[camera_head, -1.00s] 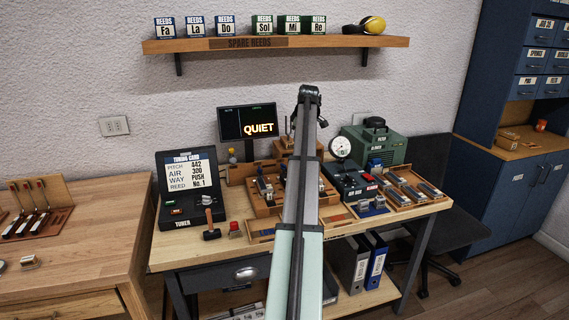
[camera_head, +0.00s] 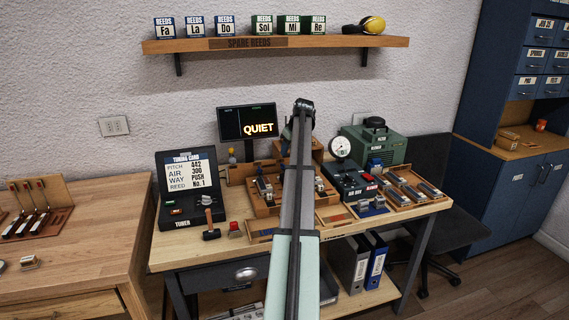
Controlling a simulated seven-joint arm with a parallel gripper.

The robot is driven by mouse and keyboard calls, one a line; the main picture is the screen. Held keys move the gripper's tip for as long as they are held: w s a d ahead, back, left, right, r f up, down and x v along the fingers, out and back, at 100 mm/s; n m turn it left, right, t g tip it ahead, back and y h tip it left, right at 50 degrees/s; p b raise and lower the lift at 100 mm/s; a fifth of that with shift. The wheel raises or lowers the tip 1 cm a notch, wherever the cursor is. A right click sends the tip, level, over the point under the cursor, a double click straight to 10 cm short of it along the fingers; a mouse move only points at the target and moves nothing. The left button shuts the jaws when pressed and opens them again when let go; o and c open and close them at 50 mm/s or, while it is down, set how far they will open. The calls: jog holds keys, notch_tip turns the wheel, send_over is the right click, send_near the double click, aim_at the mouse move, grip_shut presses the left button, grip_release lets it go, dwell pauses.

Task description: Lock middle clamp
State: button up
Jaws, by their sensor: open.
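My arm rises through the middle of the view to a dark joint above the workbench (camera_head: 226,232). My gripper is hidden behind the arm, so its jaws do not show. A wooden fixture (camera_head: 262,209) with small metal and dark parts sits on the bench behind the arm. Some of its parts show left of the arm (camera_head: 265,190) and some to the right. The arm covers its centre. I cannot make out the middle clamp or whether it is locked.
The tuner case (camera_head: 188,190), a small hammer (camera_head: 210,232) and a red button (camera_head: 235,229) stand at left. A screen (camera_head: 247,122) reads QUIET. A dark box with a gauge (camera_head: 340,147), a green machine (camera_head: 378,146) and a wooden tray (camera_head: 412,188) stand at right. A shelf (camera_head: 350,41) hangs above.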

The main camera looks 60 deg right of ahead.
aim_at(284, 165)
jog(key=x, duration=0.8)
jog(key=shift+c, duration=0.4)
grip_shut()
